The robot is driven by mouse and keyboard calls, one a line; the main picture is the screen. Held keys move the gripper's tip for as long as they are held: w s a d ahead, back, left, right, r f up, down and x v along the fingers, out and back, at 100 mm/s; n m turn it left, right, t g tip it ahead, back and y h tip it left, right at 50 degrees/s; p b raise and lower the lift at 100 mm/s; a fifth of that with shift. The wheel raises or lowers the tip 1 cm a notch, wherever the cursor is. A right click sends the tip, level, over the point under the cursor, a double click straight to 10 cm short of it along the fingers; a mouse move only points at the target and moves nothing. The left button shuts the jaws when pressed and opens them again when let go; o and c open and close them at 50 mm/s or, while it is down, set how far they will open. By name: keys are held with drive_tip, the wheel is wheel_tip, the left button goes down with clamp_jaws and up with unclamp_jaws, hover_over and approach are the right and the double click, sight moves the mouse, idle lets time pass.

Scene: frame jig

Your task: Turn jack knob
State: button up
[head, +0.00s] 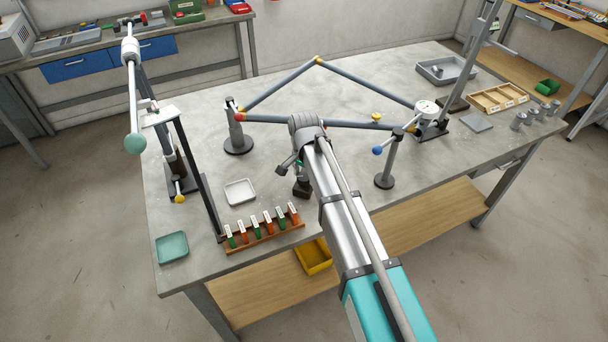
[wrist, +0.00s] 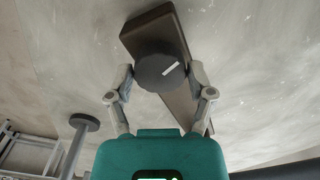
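The jack knob (wrist: 158,72) is a dark round disc with a white mark, on a dark block-shaped jack body (wrist: 152,25) in the wrist view. My gripper (wrist: 161,74) has its two fingers spread on either side of the knob, with narrow gaps seeming to show at both fingertips. In the head view my gripper (head: 297,165) is low over the table, left of centre, and my arm hides most of it. The dark jack base (head: 302,189) shows just below it, and the knob cannot be made out there.
A grey tube frame (head: 283,87) with yellow joints lies behind my gripper. A post (head: 238,135) stands left, a blue-knobbed post (head: 386,165) right, and a dial gauge (head: 427,107) farther right. A rack of coloured tags (head: 262,238) and a white tray (head: 240,192) lie front left.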

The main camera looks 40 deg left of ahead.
drive_tip(key=shift+o, duration=1.3)
drive_tip(key=shift+n, duration=0.4)
